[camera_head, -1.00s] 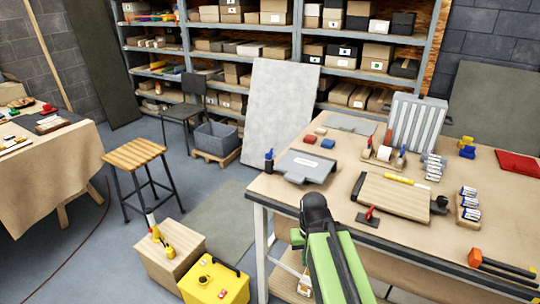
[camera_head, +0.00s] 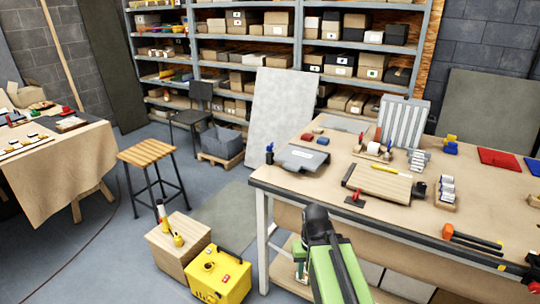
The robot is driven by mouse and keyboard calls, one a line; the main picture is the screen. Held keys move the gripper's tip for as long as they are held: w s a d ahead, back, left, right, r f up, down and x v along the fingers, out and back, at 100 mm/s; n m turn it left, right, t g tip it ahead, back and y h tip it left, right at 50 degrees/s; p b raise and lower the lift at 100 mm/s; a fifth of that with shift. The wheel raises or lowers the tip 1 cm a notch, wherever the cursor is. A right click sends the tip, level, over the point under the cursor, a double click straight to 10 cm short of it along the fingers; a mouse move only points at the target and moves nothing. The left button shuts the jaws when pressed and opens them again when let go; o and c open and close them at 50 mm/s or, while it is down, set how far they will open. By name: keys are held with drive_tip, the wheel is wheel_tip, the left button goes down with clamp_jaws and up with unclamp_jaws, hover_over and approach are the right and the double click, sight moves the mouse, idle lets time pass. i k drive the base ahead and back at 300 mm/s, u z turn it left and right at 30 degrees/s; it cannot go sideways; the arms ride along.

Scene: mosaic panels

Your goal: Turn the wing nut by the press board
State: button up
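A wooden board (camera_head: 381,184) with dark edges lies on the workbench and looks like the press board. A small black knob-like part (camera_head: 419,189) sits at its right end. It may be the wing nut, but it is too small to tell. A red-handled piece (camera_head: 355,199) on a dark plate lies at the board's front left. My green arm with a black upper part rises at the bottom middle, in front of the workbench's front edge and well short of the board. No gripper fingers show.
The workbench (camera_head: 290,187) carries an orange-headed hammer (camera_head: 470,239), a grey flat case (camera_head: 302,159), a ribbed grey panel (camera_head: 403,122) and battery-like cells. A yellow box (camera_head: 220,275), a wooden box (camera_head: 177,244) and a stool (camera_head: 151,153) stand left on the floor.

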sight(271, 148)
drive_tip(key=u, duration=0.35)
drive_tip(key=i, duration=1.05)
drive_tip(key=z, duration=0.3)
